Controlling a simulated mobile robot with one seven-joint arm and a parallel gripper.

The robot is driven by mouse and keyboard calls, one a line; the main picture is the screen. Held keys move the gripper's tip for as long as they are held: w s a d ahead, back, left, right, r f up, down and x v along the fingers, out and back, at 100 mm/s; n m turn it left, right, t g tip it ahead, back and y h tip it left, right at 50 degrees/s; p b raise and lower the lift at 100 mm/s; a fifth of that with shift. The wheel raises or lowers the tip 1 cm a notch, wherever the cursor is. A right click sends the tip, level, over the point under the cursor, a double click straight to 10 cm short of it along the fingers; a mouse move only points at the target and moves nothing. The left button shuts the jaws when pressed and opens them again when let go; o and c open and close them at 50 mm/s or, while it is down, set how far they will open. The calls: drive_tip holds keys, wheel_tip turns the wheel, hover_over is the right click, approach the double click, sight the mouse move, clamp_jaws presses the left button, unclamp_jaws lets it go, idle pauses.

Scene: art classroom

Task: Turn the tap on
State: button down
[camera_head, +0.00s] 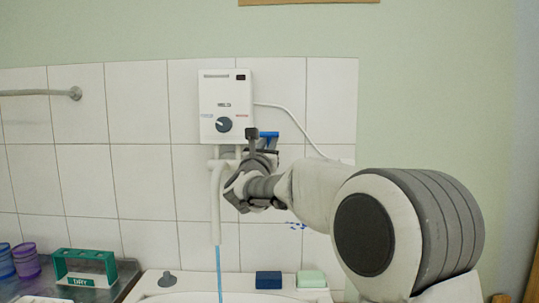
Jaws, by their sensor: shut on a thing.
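The tap is under a white wall-mounted heater, with a white spout (215,205) pointing down. A thin blue stream (219,272) runs from the spout's end towards the sink. The tap's blue handle (268,134) shows at the upper right of the tap, just below the heater's right corner. My gripper (260,142) is at this handle, shut on it. The gripper and wrist hide the tap's body and most of the handle, so the exact contact is hard to see.

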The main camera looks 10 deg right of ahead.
drive_tip(key=shift+s, duration=0.1)
idle(0.4)
drive_tip(key=c, duration=0.9)
unclamp_jaws()
drive_tip(key=shift+b, duration=0.3)
drive_tip(key=b+v, duration=0.1)
drive_tip(key=v, duration=1.6)
drive_tip(key=shift+s+a+f, duration=0.1)
drive_tip(key=shift+s+f, duration=0.05)
drive_tip(key=shift+f, duration=0.1)
drive_tip(key=shift+n, duration=0.3)
